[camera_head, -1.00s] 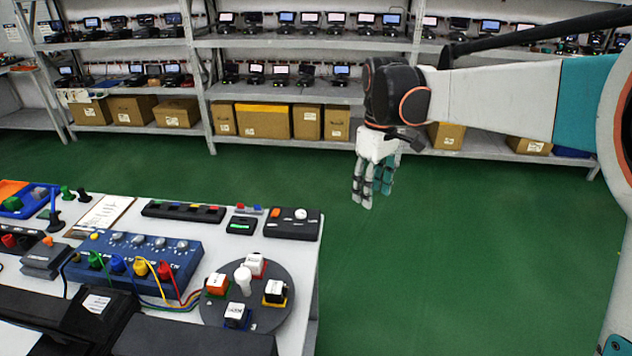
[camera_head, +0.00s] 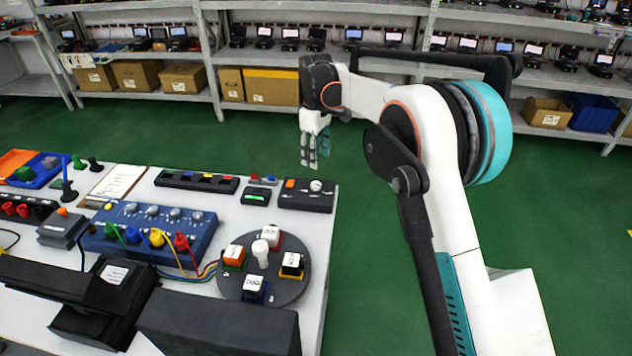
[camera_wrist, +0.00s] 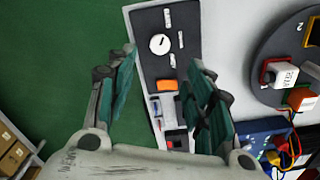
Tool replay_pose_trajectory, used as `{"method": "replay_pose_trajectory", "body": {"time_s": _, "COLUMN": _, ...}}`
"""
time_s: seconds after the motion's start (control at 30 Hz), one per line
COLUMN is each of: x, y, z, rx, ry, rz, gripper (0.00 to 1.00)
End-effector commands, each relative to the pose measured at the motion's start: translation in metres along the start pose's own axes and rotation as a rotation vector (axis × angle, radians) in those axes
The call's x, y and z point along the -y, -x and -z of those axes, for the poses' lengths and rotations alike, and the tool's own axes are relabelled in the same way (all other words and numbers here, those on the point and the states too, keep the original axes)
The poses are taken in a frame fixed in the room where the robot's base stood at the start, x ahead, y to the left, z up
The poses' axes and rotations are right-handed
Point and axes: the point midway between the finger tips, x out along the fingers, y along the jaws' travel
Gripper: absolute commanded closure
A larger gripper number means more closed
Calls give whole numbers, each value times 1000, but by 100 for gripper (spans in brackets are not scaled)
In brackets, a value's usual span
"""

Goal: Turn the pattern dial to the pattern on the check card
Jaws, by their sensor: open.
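A dark control box (camera_head: 291,198) stands at the back right corner of the white table. It carries a round white dial (camera_head: 316,186) and an orange button. The wrist view shows the dial (camera_wrist: 160,44) with a dark pointer mark and small white labels around it, too small to read. My gripper (camera_head: 314,158) is open and empty, above and behind the box in the head view. In the wrist view its fingers (camera_wrist: 163,72) spread either side of the box, apart from the dial. A white printed sheet (camera_head: 117,181) lies on the table; I cannot tell whether it is the check card.
A round dark turntable (camera_head: 236,283) with labelled blocks and a white post stands in front of the box. A blue panel (camera_head: 137,238) with coloured plugs and cables is left of it. A small green display (camera_head: 256,197) sits beside the box.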

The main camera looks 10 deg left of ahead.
Motion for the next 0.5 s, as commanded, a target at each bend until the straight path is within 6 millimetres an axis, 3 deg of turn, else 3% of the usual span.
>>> {"method": "replay_pose_trajectory", "body": {"time_s": 0.2, "x": 0, "y": -48, "z": 0, "rx": 0, "ry": -1, "rz": 0, "gripper": 52}}
{"method": "replay_pose_trajectory", "body": {"time_s": 0.5, "x": 0, "y": -94, "z": 0, "rx": 0, "ry": -1, "rz": 0, "gripper": 52}}
